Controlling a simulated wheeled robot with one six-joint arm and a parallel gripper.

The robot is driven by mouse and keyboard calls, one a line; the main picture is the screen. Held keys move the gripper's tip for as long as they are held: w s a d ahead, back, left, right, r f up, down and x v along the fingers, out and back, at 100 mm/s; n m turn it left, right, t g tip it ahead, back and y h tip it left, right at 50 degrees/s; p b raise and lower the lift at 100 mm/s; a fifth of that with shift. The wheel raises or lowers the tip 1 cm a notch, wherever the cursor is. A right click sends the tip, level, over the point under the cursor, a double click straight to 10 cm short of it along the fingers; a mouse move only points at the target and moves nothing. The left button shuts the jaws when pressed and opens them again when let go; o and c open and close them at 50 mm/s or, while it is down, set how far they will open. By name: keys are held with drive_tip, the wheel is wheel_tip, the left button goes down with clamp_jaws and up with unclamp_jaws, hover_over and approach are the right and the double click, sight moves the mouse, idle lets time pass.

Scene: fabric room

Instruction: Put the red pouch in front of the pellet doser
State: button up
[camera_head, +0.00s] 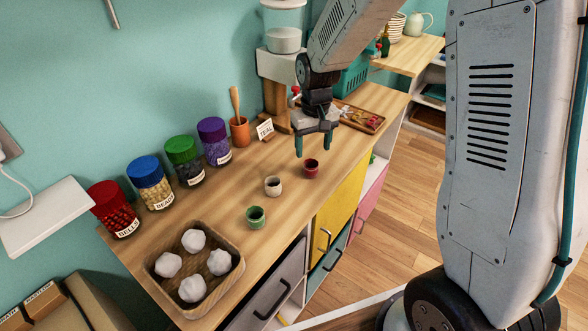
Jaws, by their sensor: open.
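A small red cup-like item (311,169) stands upright on the wooden counter; it may be the red pouch, but I cannot tell for sure. My gripper (313,151) is open and empty, pointing down just above and behind the red item, apart from it. A machine with a clear hopper (284,22), a white body and a wooden stand is at the back against the wall, probably the pellet doser. My arm and gripper hide part of its right side.
Small white (273,186) and green (256,216) cups stand nearby. A wooden tray (236,277) holds several white lumps. Several labelled jars (183,160) and an orange pot (239,132) line the wall. Another tray (376,129) with small items lies behind my gripper.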

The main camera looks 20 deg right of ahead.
sight(310, 164)
drive_tip(key=f, duration=0.7)
drive_tip(key=shift+w+a+f, duration=0.2)
drive_tip(key=shift+f, duration=0.15)
drive_tip(key=c, duration=1.1)
drive_tip(key=shift+r, duration=0.15)
